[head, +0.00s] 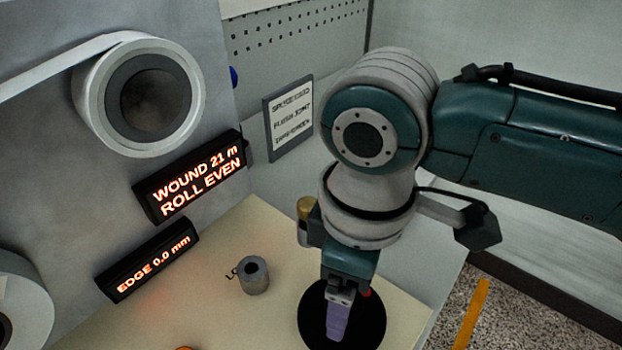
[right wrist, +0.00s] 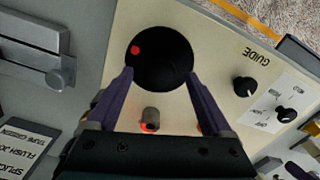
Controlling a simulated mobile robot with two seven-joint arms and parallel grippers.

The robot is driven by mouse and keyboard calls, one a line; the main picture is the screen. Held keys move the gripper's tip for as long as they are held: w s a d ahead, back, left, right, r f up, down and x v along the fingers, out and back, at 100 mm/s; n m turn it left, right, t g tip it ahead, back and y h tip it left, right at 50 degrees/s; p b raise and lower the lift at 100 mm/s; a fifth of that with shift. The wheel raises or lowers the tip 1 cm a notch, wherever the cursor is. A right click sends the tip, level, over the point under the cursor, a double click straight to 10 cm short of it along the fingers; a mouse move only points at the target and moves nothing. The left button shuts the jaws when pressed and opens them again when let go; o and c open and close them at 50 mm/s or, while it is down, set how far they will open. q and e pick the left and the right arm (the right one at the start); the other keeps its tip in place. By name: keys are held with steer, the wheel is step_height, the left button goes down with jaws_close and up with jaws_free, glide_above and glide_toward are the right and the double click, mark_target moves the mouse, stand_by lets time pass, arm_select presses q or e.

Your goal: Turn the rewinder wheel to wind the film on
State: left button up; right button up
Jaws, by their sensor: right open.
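The rewinder wheel, a black disc (head: 368,322) with a red dot, sits at the front of the cream panel in the head view, partly hidden by my right gripper (head: 338,322). In the right wrist view the wheel (right wrist: 162,50) shows its red dot at the left, and my open right gripper (right wrist: 160,74) has a finger on either side of its near part. I cannot tell whether the fingers touch it. White film (head: 60,66) runs onto a roll (head: 89,98) at upper left. A display (head: 192,178) reads "WOUND 21 m ROLL EVEN". My left gripper is out of view.
A second display (head: 147,262) reads "EDGE 0.0 mm". A grey cylinder (head: 255,279) stands on the panel left of the wheel. Another roll (head: 30,295) is at lower left. In the right wrist view, black knobs (right wrist: 245,87) stand right of the wheel near "GUIDE".

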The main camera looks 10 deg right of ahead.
steer(key=shift+f, duration=0.65)
jaws_close()
